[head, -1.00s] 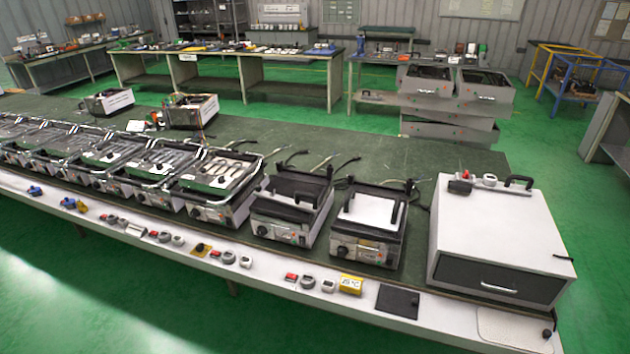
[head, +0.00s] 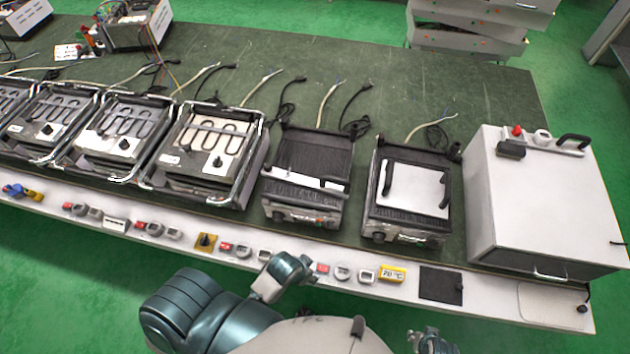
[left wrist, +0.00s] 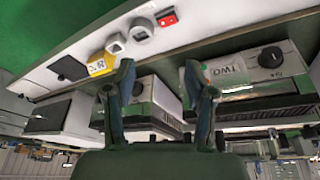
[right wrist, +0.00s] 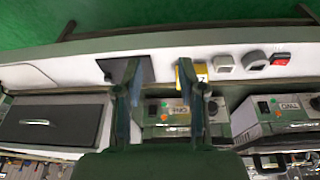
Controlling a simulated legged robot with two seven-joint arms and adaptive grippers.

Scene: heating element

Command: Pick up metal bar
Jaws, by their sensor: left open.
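I cannot single out a loose metal bar with certainty. A pale strip (head: 308,192) lies across the front of the left black-topped grill (head: 312,156), near its dark handle. The right black-topped grill (head: 385,225) carries a white plate (head: 413,188) with two black handles. My left gripper (head: 288,272) is at the front edge of the bench, below the left grill. In the left wrist view its fingers (left wrist: 160,80) are apart with nothing between them. My right gripper (head: 432,342) is partly cut off at the bottom; its fingers (right wrist: 165,80) are apart and empty in the right wrist view.
Several units with coiled elements (head: 210,145) stand to the left. A white box (head: 540,190) with a drawer stands at right, with a black-handled fitting (head: 540,140) on top. Small controls and a yellow display (head: 392,273) line the front ledge.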

